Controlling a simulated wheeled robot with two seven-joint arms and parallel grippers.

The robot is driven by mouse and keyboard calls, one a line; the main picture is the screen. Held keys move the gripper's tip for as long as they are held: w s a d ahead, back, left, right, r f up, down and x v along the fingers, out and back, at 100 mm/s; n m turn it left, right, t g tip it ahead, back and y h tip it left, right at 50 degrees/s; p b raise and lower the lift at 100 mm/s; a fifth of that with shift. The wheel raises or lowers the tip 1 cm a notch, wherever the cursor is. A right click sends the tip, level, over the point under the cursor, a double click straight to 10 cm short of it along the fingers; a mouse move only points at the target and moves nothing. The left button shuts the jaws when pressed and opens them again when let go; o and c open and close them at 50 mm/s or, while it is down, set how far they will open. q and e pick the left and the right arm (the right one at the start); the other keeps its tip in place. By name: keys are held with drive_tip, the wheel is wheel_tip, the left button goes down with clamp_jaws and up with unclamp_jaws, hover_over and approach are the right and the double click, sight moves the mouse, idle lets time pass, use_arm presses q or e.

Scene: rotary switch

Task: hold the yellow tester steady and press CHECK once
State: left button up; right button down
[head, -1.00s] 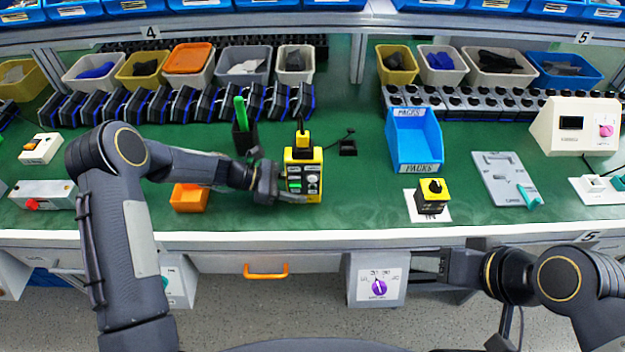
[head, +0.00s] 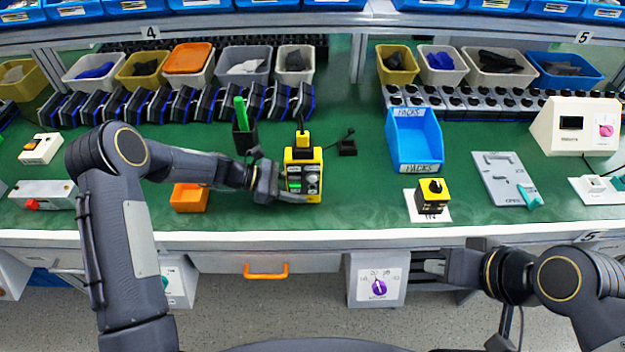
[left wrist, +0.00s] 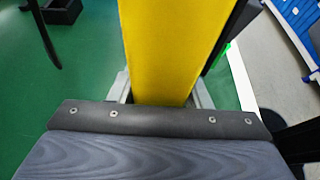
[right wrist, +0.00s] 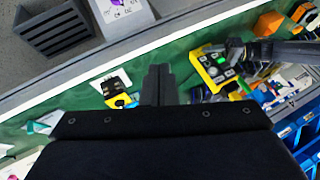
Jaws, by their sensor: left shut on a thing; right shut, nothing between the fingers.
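The yellow tester (head: 304,174) stands upright on the green bench in the head view, with a lit green display and several small controls on its dark front face. Which control is CHECK is too small to read. My left gripper (head: 277,184) is shut on the tester from its left side; the tester's yellow side fills the middle of the left wrist view (left wrist: 172,45). My right gripper (head: 432,262) is shut and empty in front of the bench edge, well apart from the tester. In the right wrist view the tester (right wrist: 214,70) shows beyond the closed fingers (right wrist: 158,80).
A yellow-and-black block with a knob (head: 432,194) sits on a white card to the tester's right. A blue PACKS bin (head: 414,140) stands behind it. An orange box (head: 189,198) lies left of the tester. The bench between tester and block is clear.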

sight(313, 179)
drive_tip(key=shift+w, duration=0.1)
idle(0.7)
drive_tip(key=w+a+f+n+t, duration=0.1)
drive_tip(key=w+a+f, duration=0.15)
drive_tip(key=w, duration=0.25)
drive_tip(key=w+a+f+n+t, duration=0.1)
drive_tip(key=w+a+f+n, duration=0.1)
drive_tip(key=w+a, duration=0.3)
drive_tip(key=w+a+f+n+t+y, duration=0.1)
drive_tip(key=a+f+y, duration=0.1)
drive_tip(key=a, duration=0.3)
drive_tip(key=w+a+f+n+t+y, duration=0.1)
drive_tip(key=w+a+f+n, duration=0.1)
drive_tip(key=a, duration=0.4)
drive_tip(key=shift+w+a+f+y, duration=0.15)
drive_tip(key=shift+w+f+y, duration=0.2)
drive_tip(key=shift+f, duration=0.45)
drive_tip(key=w, duration=0.8)
drive_tip(key=shift+w, duration=0.4)
drive_tip(key=shift+w, duration=0.1)
idle(0.4)
drive_tip(key=shift+w, duration=0.3)
